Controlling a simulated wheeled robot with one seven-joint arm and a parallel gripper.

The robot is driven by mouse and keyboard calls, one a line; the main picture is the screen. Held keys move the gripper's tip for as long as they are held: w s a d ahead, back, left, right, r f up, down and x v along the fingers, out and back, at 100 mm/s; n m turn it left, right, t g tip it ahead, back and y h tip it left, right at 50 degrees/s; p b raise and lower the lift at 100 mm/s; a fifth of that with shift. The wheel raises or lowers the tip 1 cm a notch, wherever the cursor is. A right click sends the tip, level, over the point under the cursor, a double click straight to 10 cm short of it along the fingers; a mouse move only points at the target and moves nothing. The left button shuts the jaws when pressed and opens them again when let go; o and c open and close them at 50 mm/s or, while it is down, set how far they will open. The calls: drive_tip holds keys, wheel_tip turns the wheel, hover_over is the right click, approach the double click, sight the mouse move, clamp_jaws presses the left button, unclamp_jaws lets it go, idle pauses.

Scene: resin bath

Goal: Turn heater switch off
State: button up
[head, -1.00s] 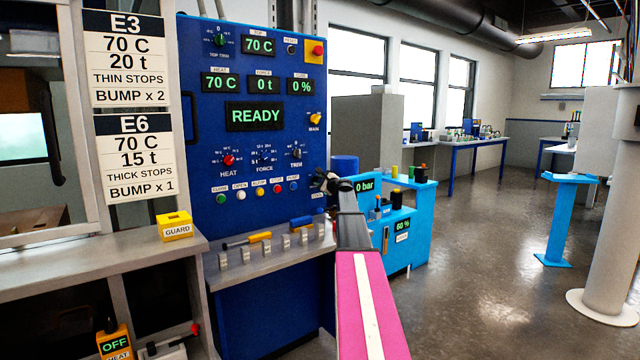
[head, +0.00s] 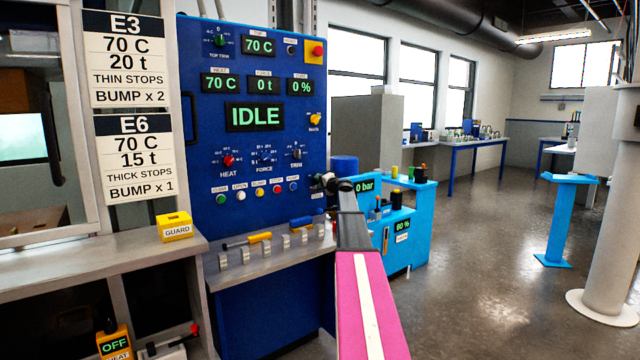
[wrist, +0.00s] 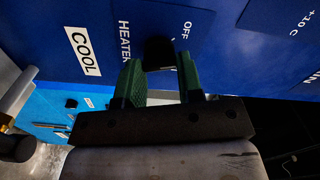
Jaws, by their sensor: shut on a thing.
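The heater switch (wrist: 158,50) is a black knob on a blue panel in the wrist view, between a "HEATER" label and the word "OFF". My gripper (wrist: 159,65) has its green fingers on both sides of the knob and is shut on it. Which way the knob points cannot be told. In the head view my gripper (head: 325,184) is at the right edge of the blue control panel (head: 205,130), and the switch is not discernible there. The panel's large display (head: 255,117) reads "IDLE".
A "COOL" label (wrist: 82,51) is beside the heater label. A light blue cabinet (head: 408,235) stands right of the panel. A grey ledge (head: 220,280) with several small levers runs below the panel. A yellow "GUARD" box (head: 175,226) sits at left.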

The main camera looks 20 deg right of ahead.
drive_tip(key=n, duration=0.5)
drive_tip(key=shift+a+n, duration=0.1)
drive_tip(key=shift+n, duration=0.2)
drive_tip(key=shift+s, duration=0.1)
idle(0.3)
drive_tip(key=o, duration=0.9)
drive_tip(key=shift+o, duration=0.2)
drive_tip(key=shift+s, duration=0.1)
drive_tip(key=v, duration=1)
drive_tip(key=shift+s, duration=0.25)
